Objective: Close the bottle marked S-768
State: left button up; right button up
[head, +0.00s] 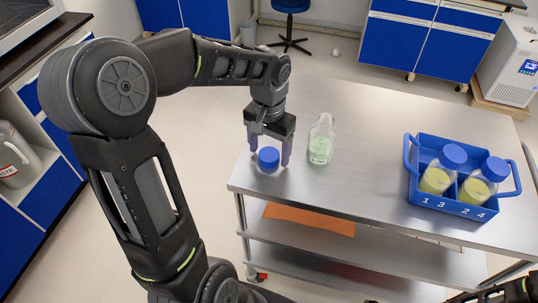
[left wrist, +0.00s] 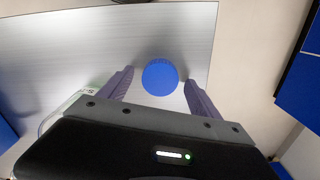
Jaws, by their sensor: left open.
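A clear glass bottle (head: 320,143) with pale green liquid stands upright and without a cap near the table's left end. Its marking is too small to read. Part of a clear bottle (left wrist: 62,112) also shows in the left wrist view, mostly hidden by my gripper body. A blue cap (head: 268,157) is left of the open bottle, with something pale under it that I cannot make out. The cap also shows in the left wrist view (left wrist: 160,77). My left gripper (head: 269,158) is open, pointing down, with its fingers on both sides of the cap. My right gripper is not seen.
An orange sheet (head: 308,219) lies on the shelf below.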

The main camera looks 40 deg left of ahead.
aim_at(269, 154)
pick_arm(q)
jog(key=shift+c, duration=0.5)
jog(key=c, duration=1.3)
jog(key=shift+r, duration=0.1)
notch_tip(269, 154, up, 10)
jog(key=shift+f, duration=0.1)
